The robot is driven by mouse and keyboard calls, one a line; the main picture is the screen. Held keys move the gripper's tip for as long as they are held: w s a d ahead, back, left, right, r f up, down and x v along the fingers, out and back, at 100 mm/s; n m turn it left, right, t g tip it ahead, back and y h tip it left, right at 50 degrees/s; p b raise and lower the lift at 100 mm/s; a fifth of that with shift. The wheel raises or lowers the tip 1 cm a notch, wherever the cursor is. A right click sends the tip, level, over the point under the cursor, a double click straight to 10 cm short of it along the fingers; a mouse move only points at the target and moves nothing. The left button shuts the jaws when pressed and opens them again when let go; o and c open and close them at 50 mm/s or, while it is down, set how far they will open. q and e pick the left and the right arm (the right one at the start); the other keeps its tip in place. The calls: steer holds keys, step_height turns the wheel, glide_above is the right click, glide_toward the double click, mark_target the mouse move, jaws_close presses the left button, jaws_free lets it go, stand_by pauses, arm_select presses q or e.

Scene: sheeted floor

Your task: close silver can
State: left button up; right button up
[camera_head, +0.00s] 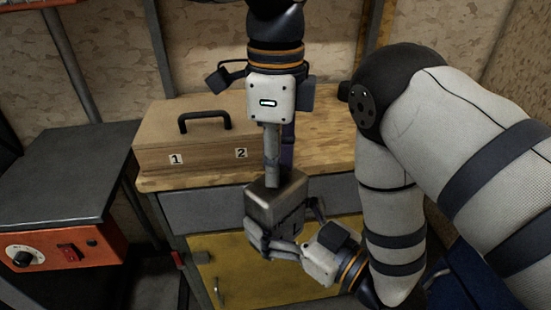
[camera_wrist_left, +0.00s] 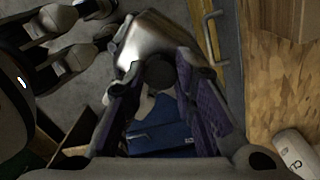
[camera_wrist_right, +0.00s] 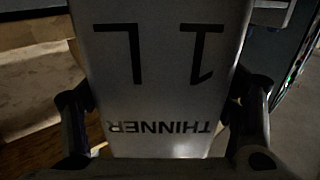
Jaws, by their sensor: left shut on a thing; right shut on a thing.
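The silver can (camera_head: 274,205) is held in the air in front of the bench, roughly upright in the head view. Its printed side, reading "THINNER" and "1 L", fills the right wrist view (camera_wrist_right: 160,75). My right gripper (camera_head: 285,238) is shut on the can's body, one finger on each side. My left gripper (camera_head: 273,180) points down at the can's top. In the left wrist view its fingers close around a dark round cap (camera_wrist_left: 161,72) by the can's top (camera_wrist_left: 155,38). Whether the cap is seated on the opening is hidden.
A wooden bench (camera_head: 325,150) with a yellow cabinet door (camera_head: 225,270) stands behind the can. A wooden box (camera_head: 165,135) with a black handle sits on it. An orange and dark machine (camera_head: 65,200) stands at left. A white cylinder (camera_wrist_left: 294,150) lies on the bench.

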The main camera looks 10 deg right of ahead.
arm_select(q)
steer(key=m, duration=0.7)
steer(key=shift+m, duration=0.4)
steer(key=m, duration=0.4)
steer(key=shift+d, duration=0.1)
steer(key=m, duration=0.7)
steer(key=shift+t, duration=0.3)
steer(key=m, duration=0.7)
steer(key=o, duration=0.7)
steer(key=shift+d, duration=0.1)
steer(key=shift+o, duration=0.2)
